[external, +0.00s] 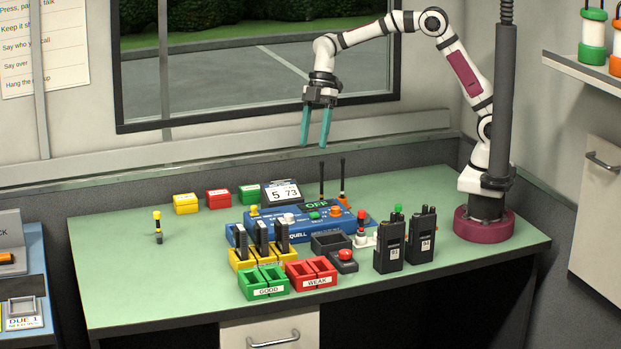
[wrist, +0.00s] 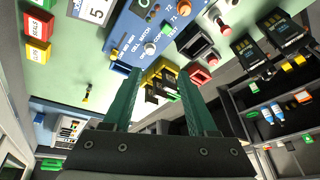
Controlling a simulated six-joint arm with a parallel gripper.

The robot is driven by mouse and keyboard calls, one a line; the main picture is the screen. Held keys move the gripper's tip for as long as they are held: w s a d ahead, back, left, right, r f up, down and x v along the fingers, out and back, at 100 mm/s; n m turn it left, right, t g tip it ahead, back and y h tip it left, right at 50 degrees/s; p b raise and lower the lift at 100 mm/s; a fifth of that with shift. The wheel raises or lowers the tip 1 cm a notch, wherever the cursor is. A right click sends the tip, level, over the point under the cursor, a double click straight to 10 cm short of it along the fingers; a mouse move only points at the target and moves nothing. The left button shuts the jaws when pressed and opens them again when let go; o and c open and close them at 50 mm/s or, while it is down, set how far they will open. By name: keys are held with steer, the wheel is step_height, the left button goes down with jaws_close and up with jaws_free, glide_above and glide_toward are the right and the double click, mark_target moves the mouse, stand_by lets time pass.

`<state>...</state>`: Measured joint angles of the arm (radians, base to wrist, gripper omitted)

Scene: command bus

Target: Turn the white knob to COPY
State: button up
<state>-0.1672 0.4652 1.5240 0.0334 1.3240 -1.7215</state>
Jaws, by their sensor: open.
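The white knob (external: 289,218) sits on the sloped face of a blue radio unit (external: 263,222) on the green desk. In the wrist view the knob (wrist: 150,48) lies on the blue panel (wrist: 128,32), with small white lettering beside it, too small to read surely. Which mark the knob points at cannot be told. My gripper (external: 314,144) is open and empty, fingers down, high above the back of the desk and well clear of the knob. In the wrist view the teal fingers (wrist: 160,75) stand apart, with the knob beyond them.
Yellow (external: 240,262), green (external: 263,284) and red (external: 311,274) bins stand in front of the unit. Two black handsets (external: 390,246) stand at right; two thin antennas (external: 342,180) rise behind the unit. The desk's left side is mostly clear.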

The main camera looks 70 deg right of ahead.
mark_target(290, 214)
steer(key=w+a+f+n, duration=0.1)
steer(key=a+f, duration=0.1)
steer(key=f, duration=0.3)
steer(key=w+a+f, duration=0.1)
steer(key=a+f, duration=0.2)
steer(key=f, duration=0.3)
steer(key=a+f+n, duration=0.1)
steer(key=a+f, duration=0.2)
steer(key=f, duration=0.2)
steer(key=shift+w+f+n, duration=0.2)
steer(key=shift+w+n, duration=0.1)
steer(key=shift+w, duration=0.1)
jaws_close()
